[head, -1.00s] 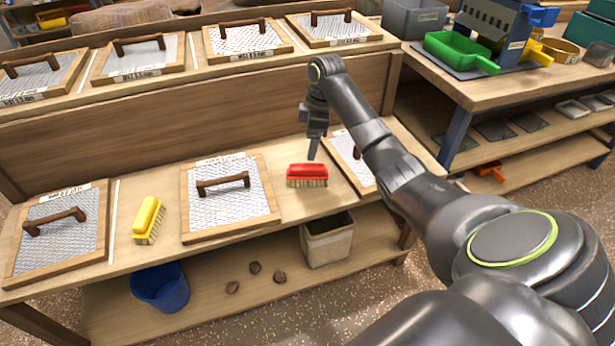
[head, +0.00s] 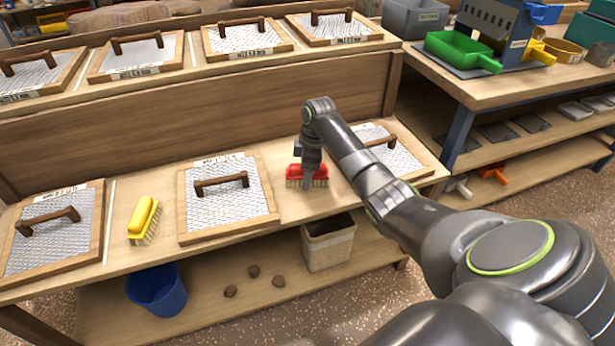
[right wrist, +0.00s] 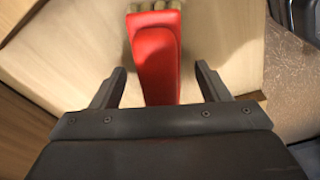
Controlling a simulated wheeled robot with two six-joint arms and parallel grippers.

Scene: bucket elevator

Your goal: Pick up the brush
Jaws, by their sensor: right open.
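A red brush (head: 320,172) with pale bristles stands on the wooden shelf, between two framed mesh screens. My right gripper (head: 307,184) is in front of it in the head view and hides its middle. In the right wrist view the red brush (right wrist: 155,60) lies between the two spread fingers of my right gripper (right wrist: 160,80), with a gap on each side. The gripper is open and holds nothing. A second brush, yellow (head: 143,217), lies on the shelf further left, apart from the gripper. My left gripper is not in view.
Framed mesh screens with brown handles flank the red brush, one at left (head: 228,225) and one at right (head: 390,150). Below are a blue bucket (head: 157,292), a beige bin (head: 328,245) and several stones. A raised wooden back board (head: 200,120) stands behind.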

